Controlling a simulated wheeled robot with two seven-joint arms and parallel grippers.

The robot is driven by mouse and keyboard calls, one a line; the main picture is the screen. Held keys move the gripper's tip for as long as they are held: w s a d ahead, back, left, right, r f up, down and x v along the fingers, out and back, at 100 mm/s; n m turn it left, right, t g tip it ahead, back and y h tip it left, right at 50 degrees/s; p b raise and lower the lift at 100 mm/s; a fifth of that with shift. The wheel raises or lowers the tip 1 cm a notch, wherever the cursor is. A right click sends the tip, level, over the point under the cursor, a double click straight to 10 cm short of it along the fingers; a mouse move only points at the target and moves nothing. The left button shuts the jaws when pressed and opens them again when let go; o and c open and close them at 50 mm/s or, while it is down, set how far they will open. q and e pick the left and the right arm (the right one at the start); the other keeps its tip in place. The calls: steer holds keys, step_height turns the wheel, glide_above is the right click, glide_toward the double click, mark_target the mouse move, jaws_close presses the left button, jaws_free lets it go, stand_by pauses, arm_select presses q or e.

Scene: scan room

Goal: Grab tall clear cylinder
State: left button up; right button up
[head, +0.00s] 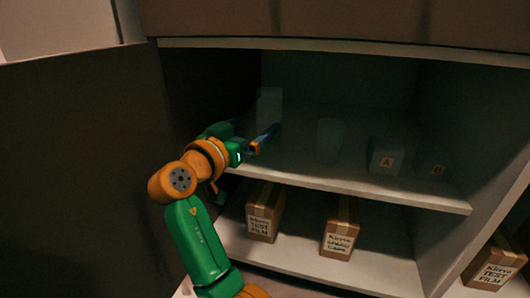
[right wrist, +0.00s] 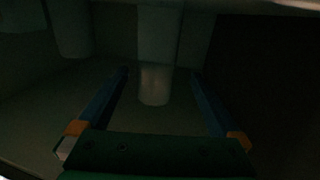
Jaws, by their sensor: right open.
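A tall clear cylinder (head: 269,104) stands upright at the back left of the upper shelf, faint in the dim light. In the right wrist view a tall clear cylinder (right wrist: 155,85) shows between the two finger lines, touching neither. My right gripper (head: 256,128) reaches into the upper shelf from the left; its blue fingers are apart and empty. It hides the lower part of the cylinder in the head view. The fingers also show in the right wrist view (right wrist: 160,74). How far the cylinder lies between the fingertips is hard to tell. My left gripper is not in view.
A second clear vessel (head: 329,140) stands right of my gripper on the shelf (head: 350,187). Clear blocks marked A (head: 386,158) and B (head: 436,171) stand further right. Cardboard boxes (head: 264,212) are on the lower shelf. A dark panel (head: 80,150) borders the left.

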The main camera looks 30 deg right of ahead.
mark_target(263, 120)
steer(key=x, duration=0.4)
steer(key=p+x, duration=0.1)
steer(key=x, duration=0.1)
steer(key=shift+s+d+r, duration=0.1)
steer(key=shift+d+r, duration=0.1)
steer(key=shift+d, duration=0.3)
jaws_close()
